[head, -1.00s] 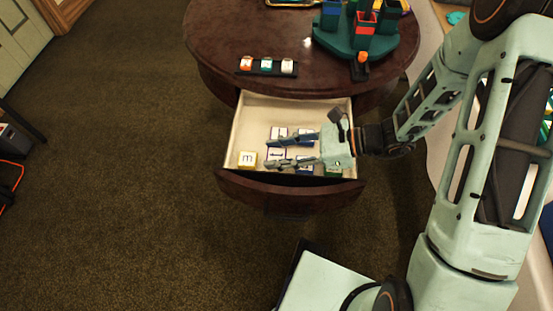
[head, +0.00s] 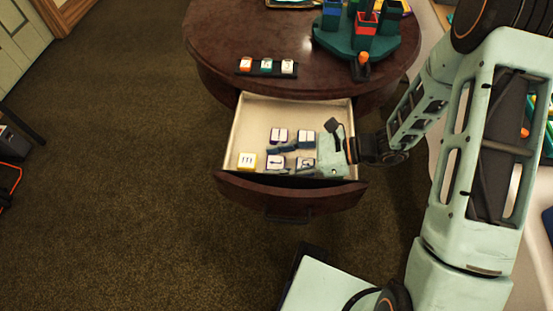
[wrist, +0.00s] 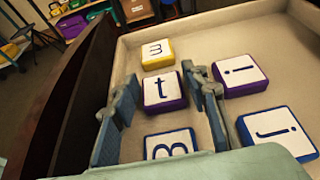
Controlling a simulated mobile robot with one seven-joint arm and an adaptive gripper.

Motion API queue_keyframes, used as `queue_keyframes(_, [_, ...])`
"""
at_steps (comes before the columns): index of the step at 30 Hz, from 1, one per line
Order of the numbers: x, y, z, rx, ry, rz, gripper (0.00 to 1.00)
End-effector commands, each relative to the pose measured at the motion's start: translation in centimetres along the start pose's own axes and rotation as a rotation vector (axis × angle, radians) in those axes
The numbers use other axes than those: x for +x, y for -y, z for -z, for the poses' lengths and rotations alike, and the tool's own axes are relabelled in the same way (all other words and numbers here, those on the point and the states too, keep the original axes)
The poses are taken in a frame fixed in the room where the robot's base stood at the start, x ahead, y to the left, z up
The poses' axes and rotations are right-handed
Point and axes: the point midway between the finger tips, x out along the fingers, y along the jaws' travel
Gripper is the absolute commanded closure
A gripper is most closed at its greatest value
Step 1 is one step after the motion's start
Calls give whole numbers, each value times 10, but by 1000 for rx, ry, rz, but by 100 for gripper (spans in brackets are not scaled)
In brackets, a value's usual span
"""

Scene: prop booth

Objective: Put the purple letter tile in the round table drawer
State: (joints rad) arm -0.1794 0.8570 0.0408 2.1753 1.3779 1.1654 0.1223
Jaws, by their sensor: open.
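A purple-edged tile with a "t" lies flat in the open drawer (head: 240,125) of the round table (head: 225,45); it shows in the head view (head: 276,162) and the wrist view (wrist: 164,90). My gripper (head: 271,160) is open and low inside the drawer. In the wrist view my gripper (wrist: 160,77) has one finger on each side of the "t" tile; I cannot tell whether they touch it. A second purple-edged tile (head: 278,135), with an "i" in the wrist view (wrist: 239,74), lies just outside the right finger.
A yellow-edged tile (head: 246,160) and blue-edged tiles, one (head: 306,137) at the back and one (head: 306,163) nearer the front, share the drawer. The tabletop holds a black rack (head: 266,67) of tiles and a green stand (head: 350,40). The drawer's left rear is bare.

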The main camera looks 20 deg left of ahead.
Motion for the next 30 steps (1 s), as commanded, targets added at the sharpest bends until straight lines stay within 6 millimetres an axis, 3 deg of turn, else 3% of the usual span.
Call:
queue_keyframes(5, [-13, 1, -3, 1, 0, 4, 59])
queue_keyframes(18, [-101, 1, -3, 0, 0, 3, 59])
queue_keyframes(24, [-119, 0, -2, 1, 1, 0, 59])
queue_keyframes(30, [-121, 0, -2, 1, 1, -1, 59])
